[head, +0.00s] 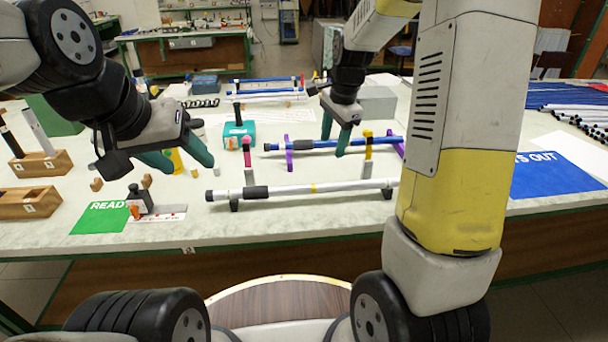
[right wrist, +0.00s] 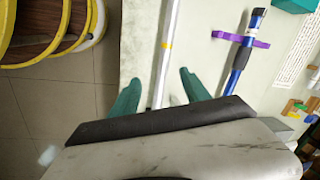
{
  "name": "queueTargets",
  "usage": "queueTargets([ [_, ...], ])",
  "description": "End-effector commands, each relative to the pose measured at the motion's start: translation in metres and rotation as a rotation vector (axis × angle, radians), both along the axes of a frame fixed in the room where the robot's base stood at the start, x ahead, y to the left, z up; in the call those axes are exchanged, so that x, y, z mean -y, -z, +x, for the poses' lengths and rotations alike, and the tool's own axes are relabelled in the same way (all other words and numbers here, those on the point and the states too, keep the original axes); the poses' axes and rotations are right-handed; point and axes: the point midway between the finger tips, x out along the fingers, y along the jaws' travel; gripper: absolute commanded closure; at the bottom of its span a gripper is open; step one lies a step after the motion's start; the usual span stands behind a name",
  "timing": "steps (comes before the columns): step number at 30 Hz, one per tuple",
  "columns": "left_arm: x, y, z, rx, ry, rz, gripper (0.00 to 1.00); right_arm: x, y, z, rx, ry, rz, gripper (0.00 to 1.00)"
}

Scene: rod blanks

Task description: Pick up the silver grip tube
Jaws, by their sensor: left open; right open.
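The silver grip tube (head: 290,189) lies level across two low black stands near the table's front edge. Its black grip is at the left end in the head view. My right gripper (head: 336,140) is open and empty, pointing down above the tubes. In the right wrist view the silver tube (right wrist: 168,50) runs between the open fingers of my right gripper (right wrist: 159,78), lying below them with nothing held. My left gripper (head: 190,165) is open and empty, up and left of the tube's grip end. My right arm hides the tube's right end region in the head view.
A blue tube (head: 330,143) lies behind on purple stands (head: 289,152); it also shows in the right wrist view (right wrist: 238,65). A green READY mat (head: 98,219) with a small black-and-orange device is front left. Wooden blocks (head: 42,165) stand at far left. A blue mat (head: 560,172) lies at right.

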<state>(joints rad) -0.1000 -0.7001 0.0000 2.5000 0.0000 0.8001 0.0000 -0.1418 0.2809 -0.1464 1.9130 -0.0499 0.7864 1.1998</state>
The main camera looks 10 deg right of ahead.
Motion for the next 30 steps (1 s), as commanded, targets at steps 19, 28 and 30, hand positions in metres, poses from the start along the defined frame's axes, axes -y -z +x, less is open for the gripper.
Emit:
queueTargets([
  [19,0.0,0.0,0.0,0.0,0.0,0.0,0.44,0.005,0.132,0.055,-0.144,0.397,-0.043,0.45],
  [28,0.0,0.0,0.0,0.0,0.0,0.0,0.44,0.011,0.173,0.048,-0.144,0.397,-0.043,0.45],
  [30,0.0,0.0,0.0,0.0,0.0,0.0,0.44,0.01,0.18,0.049,-0.143,0.396,-0.042,0.45],
])
